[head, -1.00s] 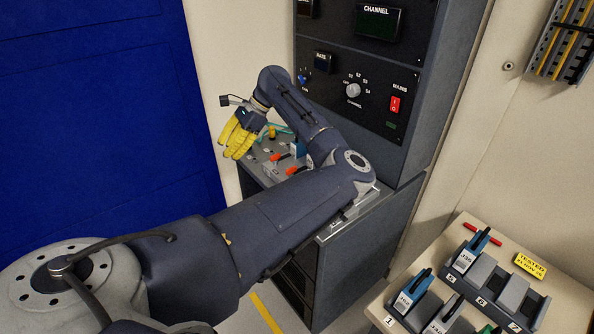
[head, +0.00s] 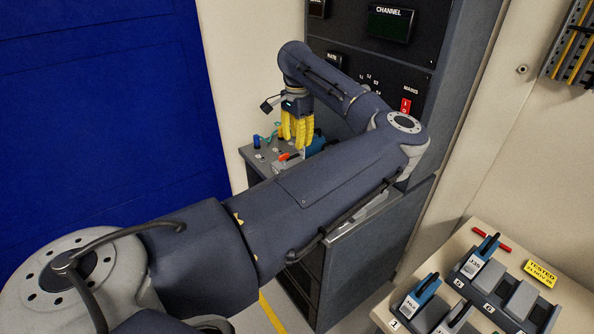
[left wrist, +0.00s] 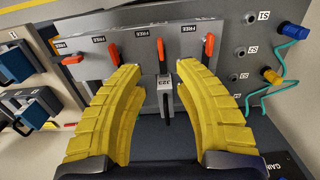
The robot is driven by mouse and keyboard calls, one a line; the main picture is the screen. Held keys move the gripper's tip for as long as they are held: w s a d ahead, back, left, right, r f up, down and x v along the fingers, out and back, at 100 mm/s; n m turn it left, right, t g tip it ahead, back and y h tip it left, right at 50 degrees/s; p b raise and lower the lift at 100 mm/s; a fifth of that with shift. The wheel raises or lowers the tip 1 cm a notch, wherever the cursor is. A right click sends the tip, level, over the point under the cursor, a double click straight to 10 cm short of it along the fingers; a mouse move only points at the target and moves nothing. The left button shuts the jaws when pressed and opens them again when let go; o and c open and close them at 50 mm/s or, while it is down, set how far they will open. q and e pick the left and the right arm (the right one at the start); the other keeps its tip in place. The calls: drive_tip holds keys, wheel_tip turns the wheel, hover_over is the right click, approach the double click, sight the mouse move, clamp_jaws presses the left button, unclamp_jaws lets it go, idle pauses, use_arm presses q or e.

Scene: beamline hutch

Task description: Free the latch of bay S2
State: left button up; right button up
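My left gripper (head: 296,131) points down over the low bench unit in the head view, its yellow fingers apart. Behind the fingertips is a grey latch panel (left wrist: 135,65) with several orange levers, including a left one (left wrist: 113,53), a middle one (left wrist: 162,56) and a right one (left wrist: 208,46), near FREE labels. Which lever belongs to S2 is not readable. My right gripper is out of view.
Sockets labelled S1 and onward flank the panel, with a blue plug (left wrist: 290,32), a yellow plug (left wrist: 270,75) and a teal cable. A rack with a red MAINS switch (head: 405,106) rises behind my arm. A side table (head: 385,314) holds more modules at right.

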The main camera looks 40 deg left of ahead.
use_arm(q)
wheel_tip(320, 180, down, 12)
drive_tip(key=shift+f, duration=0.1)
idle(0.4)
drive_tip(key=shift+c, duration=0.5)
clamp_jaws()
